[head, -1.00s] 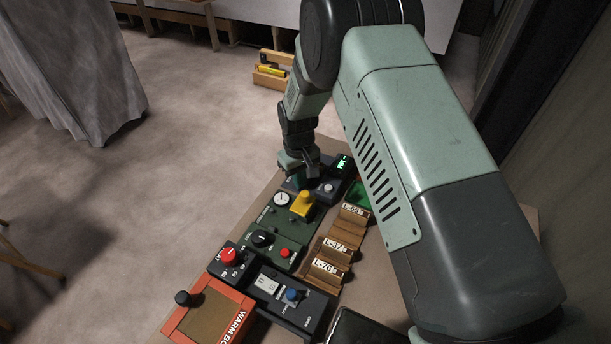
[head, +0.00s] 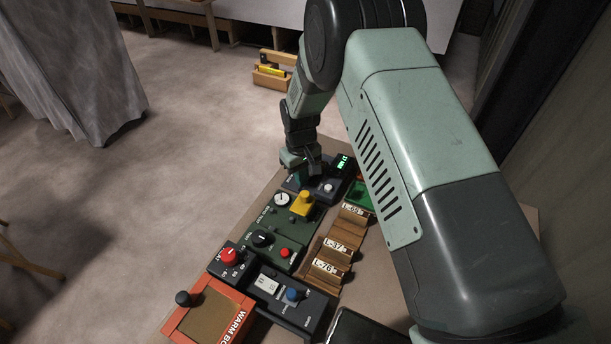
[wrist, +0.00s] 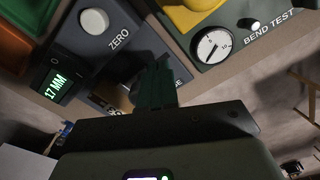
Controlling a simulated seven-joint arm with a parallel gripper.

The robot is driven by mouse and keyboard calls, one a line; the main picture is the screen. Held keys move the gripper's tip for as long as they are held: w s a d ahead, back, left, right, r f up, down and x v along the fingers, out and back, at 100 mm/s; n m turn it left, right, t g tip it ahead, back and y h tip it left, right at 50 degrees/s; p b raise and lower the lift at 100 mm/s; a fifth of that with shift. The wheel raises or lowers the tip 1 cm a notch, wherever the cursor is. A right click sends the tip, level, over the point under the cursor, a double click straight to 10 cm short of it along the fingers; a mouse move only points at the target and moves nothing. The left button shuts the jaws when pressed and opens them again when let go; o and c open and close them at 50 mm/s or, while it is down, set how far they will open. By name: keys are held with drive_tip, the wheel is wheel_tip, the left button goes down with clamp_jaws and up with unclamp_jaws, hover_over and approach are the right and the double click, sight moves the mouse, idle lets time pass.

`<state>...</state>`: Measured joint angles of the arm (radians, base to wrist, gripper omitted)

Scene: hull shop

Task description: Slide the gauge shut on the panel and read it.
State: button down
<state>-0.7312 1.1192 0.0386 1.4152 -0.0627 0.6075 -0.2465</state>
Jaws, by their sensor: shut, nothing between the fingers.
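The gauge (head: 329,188) is a dark grey unit at the far end of the row on the bench, with a pale round ZERO button (wrist: 94,21). Its green display (wrist: 57,85) reads 17 MM in the wrist view. My gripper (head: 310,172) is shut and empty, pointing down at the left part of the gauge. In the wrist view my closed fingers (wrist: 158,82) are over the gauge body, near its label. A brownish patch shows beside them; I cannot tell whether it is the panel. Contact between fingers and gauge cannot be made out.
Near the gauge stands a green bend test unit (head: 264,222) with a dial and yellow block (head: 303,203). Labelled wooden blocks (head: 333,250), a green tray (head: 360,196), a red-button box (head: 229,257), a switch box (head: 291,295) and an orange warm box (head: 208,313) crowd the bench.

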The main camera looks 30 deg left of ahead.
drive_tip(key=shift+s, duration=0.5)
wheel_tip(320, 180, up, 6)
idle(0.5)
idle(0.4)
drive_tip(key=d+r+m+t, duration=0.1)
drive_tip(key=d+r+m, duration=0.2)
drive_tip(key=d+r, duration=0.95)
drive_tip(key=d+r+m+t, duration=0.25)
drive_tip(key=d+r, duration=0.65)
drive_tip(key=r, duration=0.7)
drive_tip(key=s+d+r+m+t, duration=0.1)
drive_tip(key=s+d+r+m, duration=0.2)
drive_tip(key=s+d, duration=0.5)
drive_tip(key=s+d+r+m+t, duration=0.1)
drive_tip(key=s+d+r+m, duration=0.2)
drive_tip(key=s+d, duration=0.5)
drive_tip(key=s+r, duration=0.1)
drive_tip(key=s, duration=0.2)
drive_tip(key=shift+s+d, duration=0.3)
drive_tip(key=shift+s, duration=0.1)
